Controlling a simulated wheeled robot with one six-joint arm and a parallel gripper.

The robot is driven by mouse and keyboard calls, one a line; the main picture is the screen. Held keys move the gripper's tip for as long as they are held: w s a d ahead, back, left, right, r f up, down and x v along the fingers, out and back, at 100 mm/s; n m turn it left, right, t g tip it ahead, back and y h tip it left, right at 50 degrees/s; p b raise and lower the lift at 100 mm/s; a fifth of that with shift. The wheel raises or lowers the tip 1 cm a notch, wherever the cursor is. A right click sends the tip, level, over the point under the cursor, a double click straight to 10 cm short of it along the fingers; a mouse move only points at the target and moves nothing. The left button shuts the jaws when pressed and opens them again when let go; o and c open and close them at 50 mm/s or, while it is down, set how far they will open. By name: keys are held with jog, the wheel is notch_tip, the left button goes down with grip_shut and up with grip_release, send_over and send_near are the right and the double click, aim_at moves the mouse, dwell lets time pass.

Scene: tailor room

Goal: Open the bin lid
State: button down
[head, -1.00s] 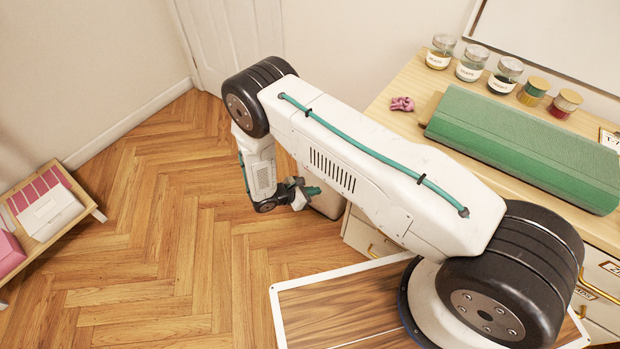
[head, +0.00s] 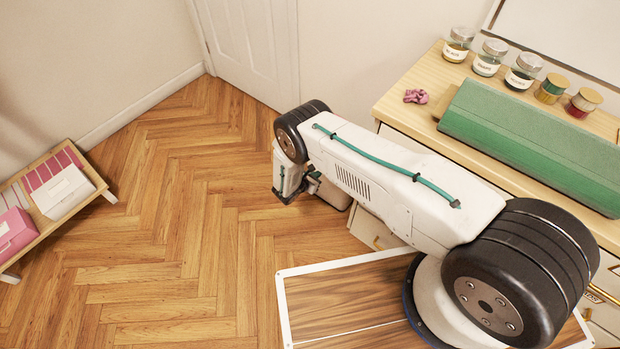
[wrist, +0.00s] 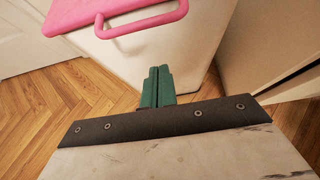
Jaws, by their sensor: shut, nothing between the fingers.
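The bin (wrist: 158,48) is white with a pink lid (wrist: 92,10) and a pink loop handle (wrist: 143,22) on the lid's near edge. It stands ahead of my gripper in the wrist view, and the lid lies down on its top. My gripper (wrist: 157,76) has its green fingers together and empty. The fingertips are below the handle in the picture, in front of the bin's white wall; I cannot tell whether they touch it. In the head view my arm hides most of the bin, and only a pale part (head: 334,193) shows beside the wrist.
A low rack (head: 45,215) with boxes stands at the left. The herringbone floor (head: 165,220) between is clear. A white door (head: 250,50) is behind.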

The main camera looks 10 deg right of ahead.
jog(key=shift+w+d+r, duration=0.2)
jog(key=shift+d+r, duration=0.05)
jog(key=shift+r, duration=0.3)
jog(key=shift+w+d+r, duration=0.25)
jog(key=shift+d+r, duration=0.05)
jog(key=shift+r, duration=0.2)
jog(key=shift+w+d+r, duration=0.2)
jog(key=shift+d+r, duration=0.05)
jog(key=shift+r, duration=0.3)
